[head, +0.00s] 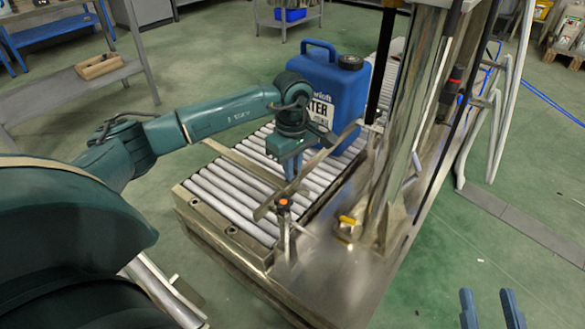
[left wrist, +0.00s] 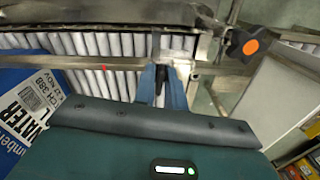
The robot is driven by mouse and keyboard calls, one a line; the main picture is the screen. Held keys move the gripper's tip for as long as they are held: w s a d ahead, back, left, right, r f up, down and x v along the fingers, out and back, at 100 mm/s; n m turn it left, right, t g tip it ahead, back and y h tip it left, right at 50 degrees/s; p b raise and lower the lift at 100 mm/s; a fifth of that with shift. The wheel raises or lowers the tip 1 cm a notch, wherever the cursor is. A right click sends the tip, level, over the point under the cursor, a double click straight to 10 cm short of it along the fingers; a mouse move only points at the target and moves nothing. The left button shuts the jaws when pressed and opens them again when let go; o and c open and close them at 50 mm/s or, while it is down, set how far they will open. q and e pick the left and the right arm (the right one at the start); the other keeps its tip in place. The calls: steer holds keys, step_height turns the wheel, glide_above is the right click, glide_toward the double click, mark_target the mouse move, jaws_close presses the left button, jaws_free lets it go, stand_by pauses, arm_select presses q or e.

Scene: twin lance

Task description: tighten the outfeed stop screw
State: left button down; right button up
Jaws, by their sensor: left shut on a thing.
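The screw's black knob with an orange cap (head: 283,203) stands at the near right edge of the roller conveyor. It also shows in the left wrist view (left wrist: 247,45), right of my fingers and apart from them. A flat metal stop bar (head: 263,212) slants across the rollers beside the knob; it also crosses the left wrist view (left wrist: 90,62). My left gripper (head: 285,172) is over the rollers, shut on the bar; its fingers partly hide the grip in the left wrist view (left wrist: 160,85). My right gripper (head: 491,310) is open and empty at the bottom right.
A blue jug (head: 325,85) stands on the rollers behind my left gripper. A metal column (head: 400,130) rises right of the conveyor. A yellow-topped part (head: 347,221) sits on the steel deck. Green floor (head: 480,250) is open at right.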

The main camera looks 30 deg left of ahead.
arm_select(q)
steer(key=shift+s+f+m, duration=0.1)
steer(key=shift+f+m, duration=0.05)
steer(key=shift+m, duration=0.25)
steer(key=shift+m, duration=1)
steer(key=shift+a+m+b, duration=0.1)
steer(key=shift+m+b, duration=0.25)
steer(key=shift+m, duration=0.85)
steer(key=m, duration=0.3)
steer(key=shift+b, duration=0.3)
steer(key=shift+m, duration=0.7)
